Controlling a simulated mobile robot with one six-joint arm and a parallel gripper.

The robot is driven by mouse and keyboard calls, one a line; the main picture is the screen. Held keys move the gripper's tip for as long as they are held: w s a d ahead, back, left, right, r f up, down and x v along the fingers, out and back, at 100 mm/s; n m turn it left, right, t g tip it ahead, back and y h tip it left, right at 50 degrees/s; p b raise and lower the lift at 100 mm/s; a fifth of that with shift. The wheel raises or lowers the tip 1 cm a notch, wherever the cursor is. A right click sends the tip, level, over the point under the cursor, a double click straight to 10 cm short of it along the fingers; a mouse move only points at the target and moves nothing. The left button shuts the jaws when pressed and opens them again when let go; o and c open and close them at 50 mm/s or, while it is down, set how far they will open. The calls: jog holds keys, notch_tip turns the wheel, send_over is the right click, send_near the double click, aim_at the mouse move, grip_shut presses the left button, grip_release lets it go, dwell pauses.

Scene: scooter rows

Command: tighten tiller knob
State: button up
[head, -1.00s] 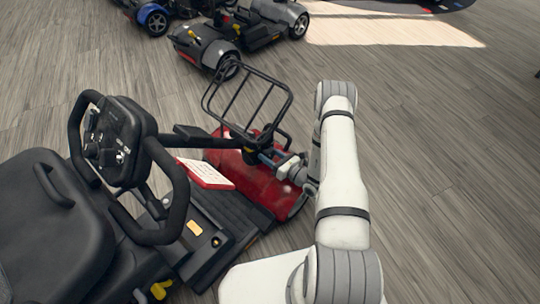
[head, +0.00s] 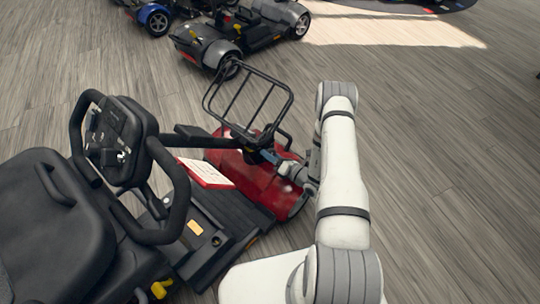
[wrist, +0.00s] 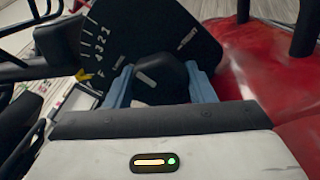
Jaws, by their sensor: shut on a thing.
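The tiller knob (wrist: 158,80) is black with a short pale bar on its face and shows in the middle of the wrist view. My gripper (wrist: 160,88) has one blue finger on each side of it and is shut on it. Behind the knob is a dark plate (wrist: 140,35) with pale marks and characters along its left side. In the head view my gripper (head: 270,157) is at the tiller just below the wire basket, above the red front body (head: 275,187) of the scooter. The knob itself is hidden there.
The black wire basket (head: 248,100) stands close above my gripper. The scooter's handlebar (head: 130,150) and black seat (head: 40,225) are at the left. A white card (head: 205,172) lies by the red body. Other scooters (head: 240,35) stand behind. The floor at right is clear.

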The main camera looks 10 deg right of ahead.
jog(key=m, duration=1.1)
jog(key=shift+f, duration=0.15)
jog(key=shift+m, duration=0.5)
jog(key=o, duration=1)
jog(key=shift+d, duration=0.1)
jog(key=p+v, duration=0.2)
jog(key=v, duration=0.5)
jog(key=shift+s+d, duration=0.2)
jog(key=shift+s, duration=0.1)
